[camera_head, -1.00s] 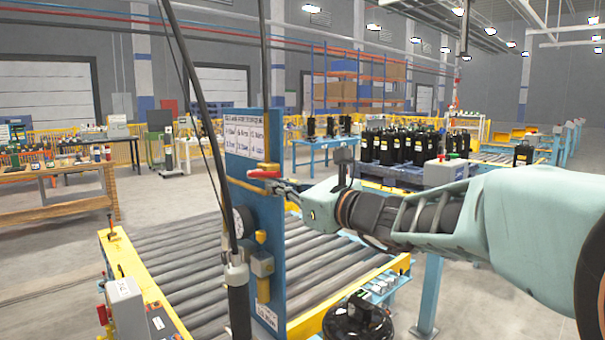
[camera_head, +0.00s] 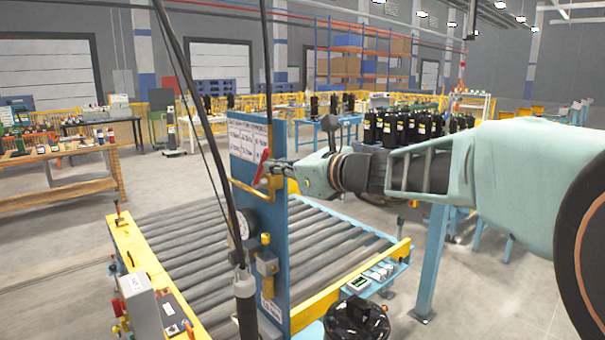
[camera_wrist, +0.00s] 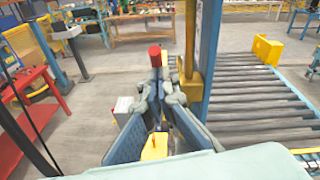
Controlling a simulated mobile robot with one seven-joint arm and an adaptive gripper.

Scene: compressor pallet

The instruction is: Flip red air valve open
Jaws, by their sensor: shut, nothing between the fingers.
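The red air valve handle (camera_head: 262,166) is on the blue panel (camera_head: 262,215), beside the posted white sheet. It stands steeply upright, leaning a little to the right at its top. In the wrist view its red end (camera_wrist: 154,56) shows just beyond my fingertips. My gripper (camera_head: 284,168) is at the right of the handle, close to it, with its fingers pointing left. The wrist view shows my gripper (camera_wrist: 160,88) with its fingertips together and nothing held. I cannot tell whether a finger touches the handle.
A brass-coloured pipe (camera_head: 250,188) runs at the valve. A gauge (camera_head: 243,222) and a yellow fitting (camera_head: 266,262) sit lower on the panel. A roller conveyor (camera_head: 190,255) lies behind it. A black hose (camera_head: 200,110) hangs in front.

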